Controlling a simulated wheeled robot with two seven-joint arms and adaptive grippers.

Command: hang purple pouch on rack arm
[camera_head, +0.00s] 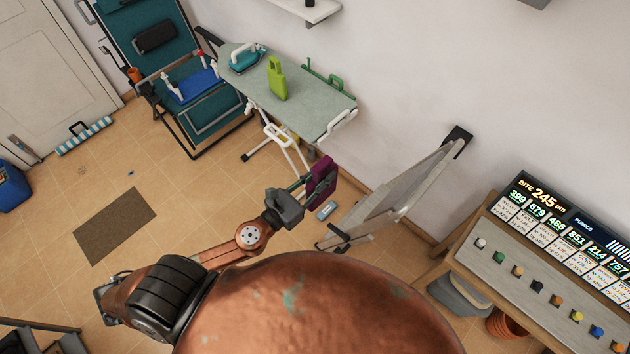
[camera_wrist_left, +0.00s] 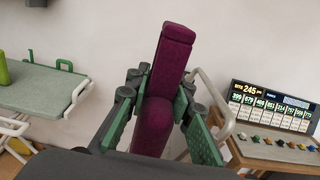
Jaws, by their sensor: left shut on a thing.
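The purple pouch (camera_head: 322,180) is in the middle of the head view, held up off the floor in front of a leaning folded board. In the left wrist view the pouch (camera_wrist_left: 174,55) stands upright between the green finger pads. My left gripper (camera_head: 301,190) is shut on its lower part, which bulges between the fingers; the gripper also fills the lower middle of the wrist view (camera_wrist_left: 156,112). I cannot tell for sure which part is the rack arm. My right gripper is not in view.
The folded grey board (camera_head: 392,190) stands close to the right of the pouch. An ironing board (camera_head: 300,108) carries a green bottle (camera_head: 276,80) and a teal iron (camera_head: 246,60). A wooden bench (camera_head: 500,262) with a display stands right. Open tiled floor lies left.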

